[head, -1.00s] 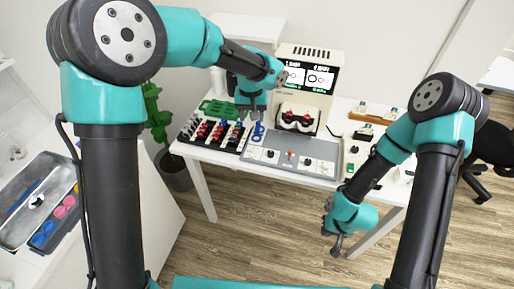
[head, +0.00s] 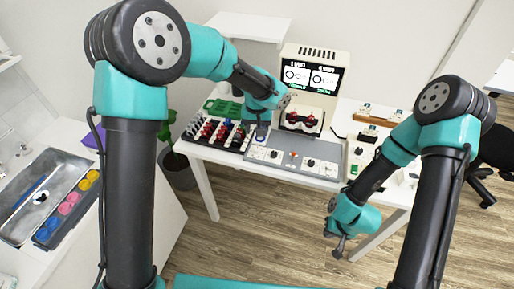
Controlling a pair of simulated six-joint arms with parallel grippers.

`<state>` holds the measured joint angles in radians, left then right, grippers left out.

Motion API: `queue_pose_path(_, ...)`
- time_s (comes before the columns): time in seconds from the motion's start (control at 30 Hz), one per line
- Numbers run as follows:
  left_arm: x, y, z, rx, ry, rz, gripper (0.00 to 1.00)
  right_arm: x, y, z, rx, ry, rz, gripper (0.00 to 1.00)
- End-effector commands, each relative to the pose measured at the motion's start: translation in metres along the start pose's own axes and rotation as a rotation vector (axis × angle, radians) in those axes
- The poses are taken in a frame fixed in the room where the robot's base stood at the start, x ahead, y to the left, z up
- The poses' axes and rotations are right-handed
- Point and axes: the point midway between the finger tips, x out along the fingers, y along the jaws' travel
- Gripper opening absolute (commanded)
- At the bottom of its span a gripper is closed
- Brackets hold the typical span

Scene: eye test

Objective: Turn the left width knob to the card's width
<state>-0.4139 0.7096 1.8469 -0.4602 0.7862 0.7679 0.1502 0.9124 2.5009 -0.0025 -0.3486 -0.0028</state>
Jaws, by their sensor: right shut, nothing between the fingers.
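A grey control panel (head: 296,172) lies on the white table with a white plate at its left and another at its right. A dark knob (head: 274,154) sits on the left plate and a similar knob (head: 311,163) on the right plate. My right gripper (head: 338,252) is shut and empty, low in front of the table. The card's width is not readable.
A cream device with a lit screen (head: 313,76) showing two ring pictures stands behind the panel. A rack of red, blue and dark pieces (head: 216,132) and a green tray (head: 224,108) are at left. A wooden strip (head: 374,119) lies at right.

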Motion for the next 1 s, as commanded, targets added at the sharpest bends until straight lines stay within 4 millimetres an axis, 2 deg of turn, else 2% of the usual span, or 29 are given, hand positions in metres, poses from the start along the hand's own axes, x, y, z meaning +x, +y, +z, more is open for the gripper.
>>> queue_pose_path(0.1, 0.022, -0.001, 0.001, 0.001, -0.003, 0.0, 0.53, 0.0, 0.0, 0.0, 0.0, 0.0, 0.0, 0.0)
queue_pose_path(0.5, 0.087, 0.0, 0.0, 0.0, -0.003, 0.0, 0.53, 0.0, 0.0, 0.0, 0.0, 0.0, 0.0, 0.0)
queue_pose_path(0.7, 0.102, 0.0, 0.0, 0.0, -0.001, 0.0, 0.53, 0.0, 0.0, 0.0, 0.0, 0.0, 0.0, 0.0)
queue_pose_path(1.0, 0.104, 0.0, 0.0, 0.001, 0.0, 0.001, 0.53, 0.0, 0.0, 0.0, 0.0, 0.0, 0.0, 0.0)
